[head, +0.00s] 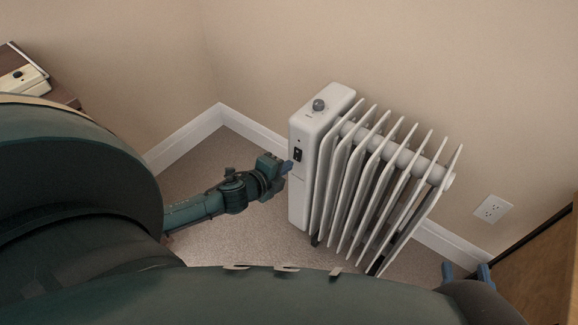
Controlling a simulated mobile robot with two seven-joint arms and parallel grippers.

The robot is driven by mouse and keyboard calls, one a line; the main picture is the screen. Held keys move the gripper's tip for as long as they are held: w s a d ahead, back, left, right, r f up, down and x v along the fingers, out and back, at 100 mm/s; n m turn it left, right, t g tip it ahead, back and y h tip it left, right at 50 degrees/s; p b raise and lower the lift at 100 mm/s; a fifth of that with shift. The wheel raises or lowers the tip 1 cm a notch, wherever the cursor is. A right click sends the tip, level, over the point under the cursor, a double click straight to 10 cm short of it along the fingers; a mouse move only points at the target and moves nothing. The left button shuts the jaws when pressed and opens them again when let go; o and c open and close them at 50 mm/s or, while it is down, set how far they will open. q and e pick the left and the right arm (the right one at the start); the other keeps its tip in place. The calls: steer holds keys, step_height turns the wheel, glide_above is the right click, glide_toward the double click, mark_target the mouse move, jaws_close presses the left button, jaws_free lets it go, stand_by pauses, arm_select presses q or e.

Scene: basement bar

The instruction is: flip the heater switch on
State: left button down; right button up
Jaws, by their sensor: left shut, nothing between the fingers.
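A white oil-filled radiator heater (311,135) stands on the carpet near the corner, with its fins to the right. A small black switch (298,154) is on the upper part of its front panel. I cannot tell which way the switch is set. My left gripper (287,167) is shut and empty, its blue fingertips just left of and slightly below the switch, very close to the panel. I cannot tell whether they touch it. My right gripper (466,272) shows only its two blue fingertips at the lower right, spread apart and away from the heater.
A grey knob (318,104) tops the heater. Beige walls and a white baseboard (190,137) meet behind it. A wall outlet (492,208) is at the right, above wooden furniture (545,265). A brown surface with a small device (20,80) is at upper left.

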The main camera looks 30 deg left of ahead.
mark_target(297, 155)
arm_select(q)
steer(key=shift+w+d+f, duration=0.1)
steer(key=shift+w+f, duration=0.05)
steer(key=shift+w, duration=0.8)
arm_select(e)
steer(key=shift+a, duration=0.1)
arm_select(q)
steer(key=shift+w+t+b, duration=0.15)
steer(key=shift+t+b, duration=0.15)
steer(key=shift+b, duration=0.4)
arm_select(e)
steer(key=shift+a+r+t+y, duration=0.15)
steer(key=shift+a+t+y, duration=0.15)
steer(key=shift+y, duration=0.2)
steer(key=shift+d, duration=0.1)
